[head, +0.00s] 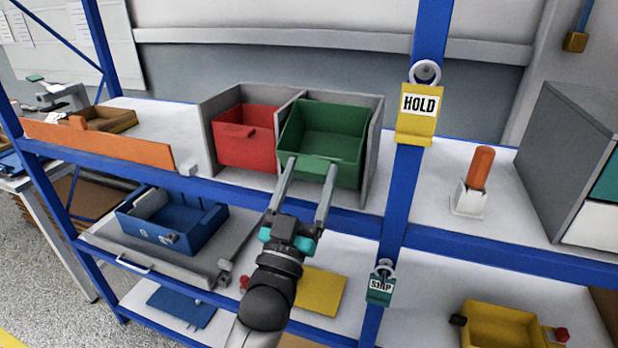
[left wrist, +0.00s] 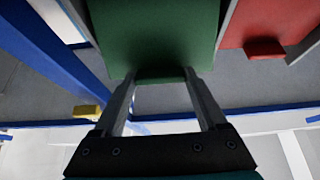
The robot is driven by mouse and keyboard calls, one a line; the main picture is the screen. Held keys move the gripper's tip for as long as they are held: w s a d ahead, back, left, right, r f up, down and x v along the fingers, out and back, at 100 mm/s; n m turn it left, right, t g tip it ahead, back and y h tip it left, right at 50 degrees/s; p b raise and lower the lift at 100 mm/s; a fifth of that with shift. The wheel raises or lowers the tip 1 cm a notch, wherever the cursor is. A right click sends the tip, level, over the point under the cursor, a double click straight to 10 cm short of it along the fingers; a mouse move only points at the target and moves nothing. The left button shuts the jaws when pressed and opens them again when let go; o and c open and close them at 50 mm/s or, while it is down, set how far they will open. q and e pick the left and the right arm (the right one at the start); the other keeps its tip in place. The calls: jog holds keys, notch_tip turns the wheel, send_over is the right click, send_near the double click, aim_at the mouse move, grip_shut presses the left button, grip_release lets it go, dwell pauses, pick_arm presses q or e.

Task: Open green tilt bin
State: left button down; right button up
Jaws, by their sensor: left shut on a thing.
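The green tilt bin (head: 325,132) sits in the right bay of a grey two-bay housing (head: 368,150) on the upper shelf. It leans forward, and its inside shows empty. My left gripper (head: 311,164) is shut on the bin's front handle lip, with a finger at either end of the lip. In the left wrist view, the fingers (left wrist: 160,76) hold the lip below the green front face (left wrist: 152,35). The red bin (head: 246,145) stands in the left bay, less tilted. My right gripper is not in view.
A blue post with a yellow HOLD tag (head: 419,115) stands just right of the housing. An orange cylinder (head: 481,168) and a grey cabinet (head: 565,150) are further right. A blue bin (head: 172,222) sits on the lower shelf. An orange board (head: 98,144) edges the left shelf.

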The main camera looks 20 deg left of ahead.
pick_arm(q)
grip_release()
dwell(0.3)
jog(key=b+v, duration=0.1)
jog(key=v, duration=1.4)
jog(key=shift+s, duration=0.15)
